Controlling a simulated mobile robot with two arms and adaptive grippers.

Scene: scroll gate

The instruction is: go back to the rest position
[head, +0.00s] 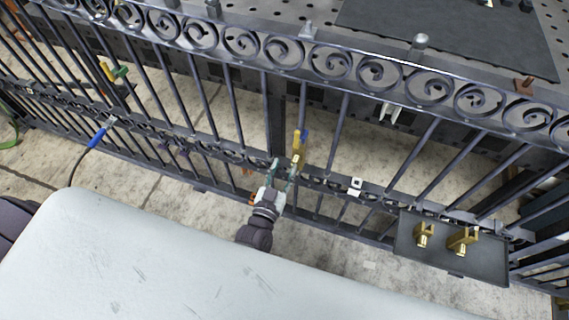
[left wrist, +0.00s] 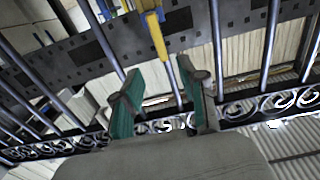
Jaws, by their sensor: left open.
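My left gripper (head: 284,170) reaches up to the scroll gate (head: 230,157) near the middle of the head view. Its two green-padded fingers stand apart in the left wrist view (left wrist: 160,78), with nothing seen gripped between them. A yellow and blue piece (head: 297,145) stands on the gate just beyond the fingertips. It also shows in the left wrist view (left wrist: 157,38), beyond the gap between the fingers. Whether a finger touches the piece or the gate bars cannot be told. My right gripper is not in view.
A dark tray (head: 485,268) with two brass pieces (head: 463,241) is at the gate's right. A blue-handled tool (head: 98,136) with a cable is at left. A yellow and green piece (head: 113,72) is at upper left. A perforated table (head: 285,12) lies behind the gate.

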